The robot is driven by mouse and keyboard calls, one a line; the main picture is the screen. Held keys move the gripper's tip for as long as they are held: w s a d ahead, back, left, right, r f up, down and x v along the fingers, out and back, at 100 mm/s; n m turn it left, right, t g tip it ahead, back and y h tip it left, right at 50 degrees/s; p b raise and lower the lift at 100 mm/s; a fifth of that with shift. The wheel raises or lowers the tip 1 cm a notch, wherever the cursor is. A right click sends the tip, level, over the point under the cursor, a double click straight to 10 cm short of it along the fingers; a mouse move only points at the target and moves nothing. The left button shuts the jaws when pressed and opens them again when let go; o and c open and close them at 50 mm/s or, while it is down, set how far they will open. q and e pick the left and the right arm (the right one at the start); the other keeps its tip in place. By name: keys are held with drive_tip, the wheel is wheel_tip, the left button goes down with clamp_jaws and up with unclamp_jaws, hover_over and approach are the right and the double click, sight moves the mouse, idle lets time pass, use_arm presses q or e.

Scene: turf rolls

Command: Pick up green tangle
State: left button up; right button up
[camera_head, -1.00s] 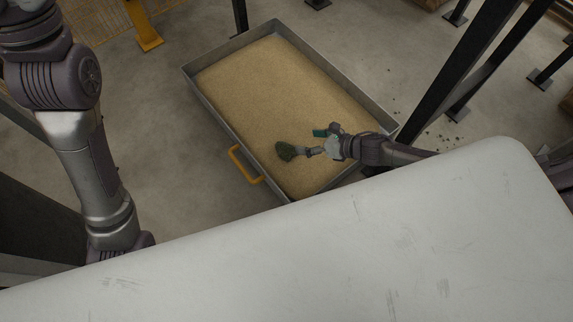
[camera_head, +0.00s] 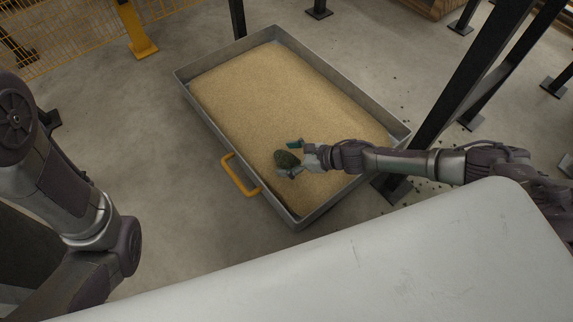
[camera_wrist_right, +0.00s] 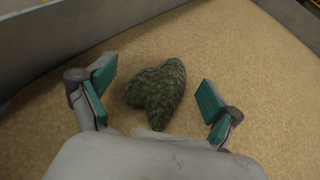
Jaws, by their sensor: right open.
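The green tangle (camera_head: 286,159) is a dark green clump lying on the sand-coloured fill of a grey metal tray (camera_head: 210,124). In the right wrist view the tangle (camera_wrist_right: 157,93) sits between and a little beyond my two teal-padded fingers. My right gripper (camera_head: 291,158) is open, with its fingers apart on either side of the tangle; I see clear gaps between the pads and the tangle. The right gripper also shows in the right wrist view (camera_wrist_right: 155,102). My left arm is at the left of the head view, but its gripper is not in view.
A yellow handle (camera_head: 238,177) sticks out from the tray's near left side. A dark post (camera_head: 462,88) stands right of the tray. Dark crumbs lie on the floor there. The rest of the tray's fill is clear.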

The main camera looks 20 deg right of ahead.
drive_tip(key=shift+c, duration=0.3)
drive_tip(key=c, duration=1.2)
drive_tip(key=shift+r, duration=0.15)
